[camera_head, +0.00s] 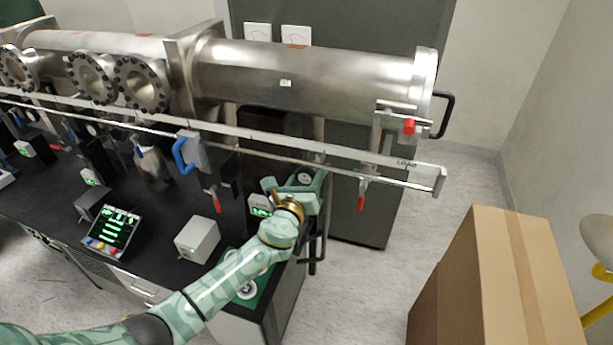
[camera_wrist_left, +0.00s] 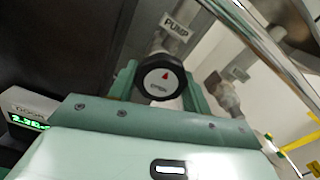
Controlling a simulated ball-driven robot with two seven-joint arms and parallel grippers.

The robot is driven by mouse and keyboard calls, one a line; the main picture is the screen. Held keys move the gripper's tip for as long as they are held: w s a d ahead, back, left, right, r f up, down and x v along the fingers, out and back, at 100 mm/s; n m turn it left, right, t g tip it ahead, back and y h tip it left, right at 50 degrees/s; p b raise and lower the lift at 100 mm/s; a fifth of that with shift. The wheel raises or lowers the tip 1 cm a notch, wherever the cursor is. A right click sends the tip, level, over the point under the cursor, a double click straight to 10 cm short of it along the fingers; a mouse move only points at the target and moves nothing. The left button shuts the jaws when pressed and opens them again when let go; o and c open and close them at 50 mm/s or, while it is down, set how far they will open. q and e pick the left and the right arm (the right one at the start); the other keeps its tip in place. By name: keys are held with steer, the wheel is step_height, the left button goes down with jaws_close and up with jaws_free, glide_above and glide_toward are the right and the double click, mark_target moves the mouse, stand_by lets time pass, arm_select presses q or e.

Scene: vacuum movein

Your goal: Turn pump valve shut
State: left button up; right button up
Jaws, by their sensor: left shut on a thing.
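The pump valve's round black knob (camera_wrist_left: 162,78) with a white face shows in the wrist view, under a PUMP label (camera_wrist_left: 174,27). A red arrow on its face points up. The small lettering beneath the arrow is too small to read surely. In the head view the knob (camera_head: 305,178) is small, at the far right end of the bench. My left gripper (camera_head: 300,186) is shut on the knob, with one green finger on each side of it. The valve body behind it is mostly hidden. My right gripper is not in view.
A large steel chamber (camera_head: 300,80) and a long metal rail (camera_head: 250,138) run above the black bench (camera_head: 160,225). Red-handled valves (camera_head: 361,200) hang nearby. A small green-lit display (camera_wrist_left: 25,120) stands close left of the gripper. A cardboard box (camera_head: 500,275) stands at right.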

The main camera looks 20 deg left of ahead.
arm_select(q)
steer(key=shift+a+r+m, duration=0.1)
steer(key=shift+r+m, duration=0.05)
steer(key=shift+m, duration=0.45)
steer(key=o, duration=0.9)
steer(key=shift+o, duration=0.3)
steer(key=shift+w, duration=0.1)
steer(key=s, duration=1.6)
steer(key=shift+s+a, duration=0.15)
steer(key=shift+a, duration=0.1)
